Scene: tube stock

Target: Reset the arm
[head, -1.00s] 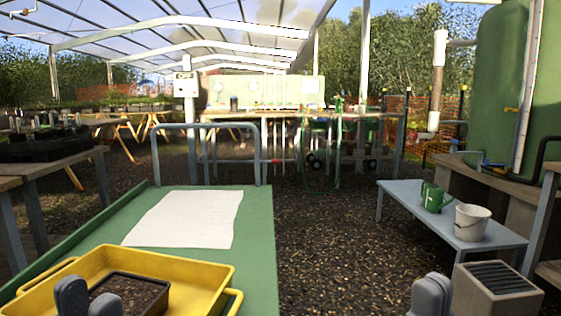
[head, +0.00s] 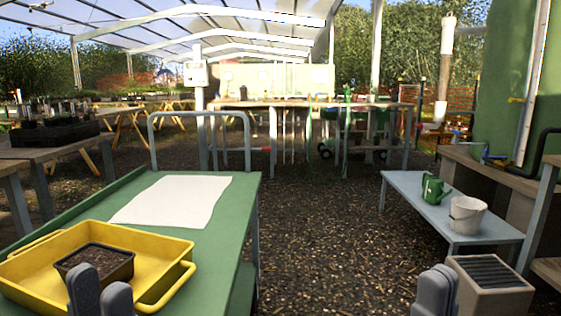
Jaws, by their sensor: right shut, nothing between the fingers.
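My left gripper (head: 101,285) shows at the bottom left, its grey fingertips side by side in front of the yellow tray (head: 165,245). Whether a gap lies between its fingers is unclear, and I see nothing held. My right gripper (head: 436,288) is at the bottom right, its fingertips shut together and empty, left of a grey slotted box (head: 490,300). Both wrists are cut off by the lower picture edge.
The yellow tray holds a dark pot of soil (head: 95,265) on a green-topped cart (head: 225,225) with a white sheet (head: 172,200). A grey bench (head: 405,192) at right bears a green watering can (head: 434,189) and a white bucket (head: 466,215). The gravel between is clear.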

